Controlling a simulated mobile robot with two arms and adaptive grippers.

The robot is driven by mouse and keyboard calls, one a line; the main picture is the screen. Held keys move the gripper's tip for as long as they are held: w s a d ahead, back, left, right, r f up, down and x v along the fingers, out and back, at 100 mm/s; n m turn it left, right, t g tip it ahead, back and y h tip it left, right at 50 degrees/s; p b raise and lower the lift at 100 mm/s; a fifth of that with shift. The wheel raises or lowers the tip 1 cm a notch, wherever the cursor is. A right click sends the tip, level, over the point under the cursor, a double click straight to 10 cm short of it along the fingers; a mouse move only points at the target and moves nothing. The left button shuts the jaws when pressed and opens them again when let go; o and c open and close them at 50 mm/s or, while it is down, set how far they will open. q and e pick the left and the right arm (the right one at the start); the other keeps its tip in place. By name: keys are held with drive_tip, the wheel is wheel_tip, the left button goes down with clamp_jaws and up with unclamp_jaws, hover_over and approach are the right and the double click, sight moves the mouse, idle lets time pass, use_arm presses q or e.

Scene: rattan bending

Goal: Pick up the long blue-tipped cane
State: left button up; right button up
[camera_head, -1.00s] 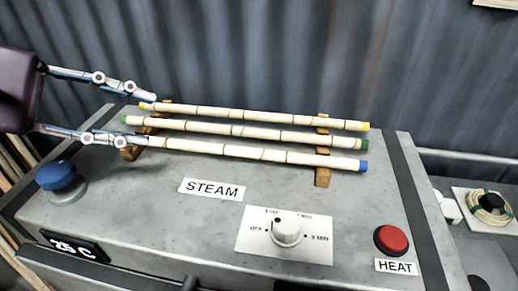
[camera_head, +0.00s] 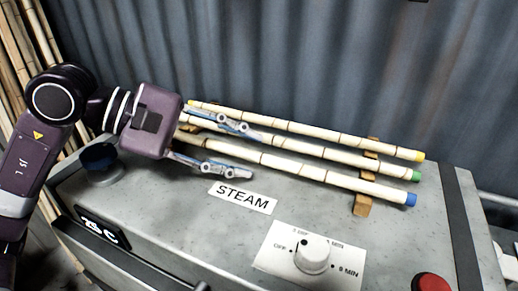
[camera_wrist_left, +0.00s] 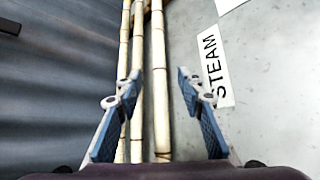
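The long blue-tipped cane (camera_head: 335,179) is the nearest of three pale canes lying side by side on wooden rests. Its blue tip is at the right end; its left end is hidden by my gripper. My left gripper (camera_head: 255,156) is open above the left part of the canes. One finger is over the farther canes, the other on the near side, by the STEAM label. In the left wrist view, the blue-tipped cane (camera_wrist_left: 160,90) runs between the spread fingers (camera_wrist_left: 158,85), with no visible grip on it. My right gripper is not in view.
The green-tipped cane (camera_head: 320,152) and yellow-tipped cane (camera_head: 320,133) lie close behind. A wooden rest (camera_head: 363,205) supports the right ends. A corrugated wall is behind.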

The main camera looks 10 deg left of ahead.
use_arm(q)
drive_tip(key=shift+w+d+f, duration=0.3)
drive_tip(key=shift+d+f, duration=0.05)
drive_tip(key=shift+d, duration=0.2)
clamp_jaws()
drive_tip(key=shift+r, duration=0.2)
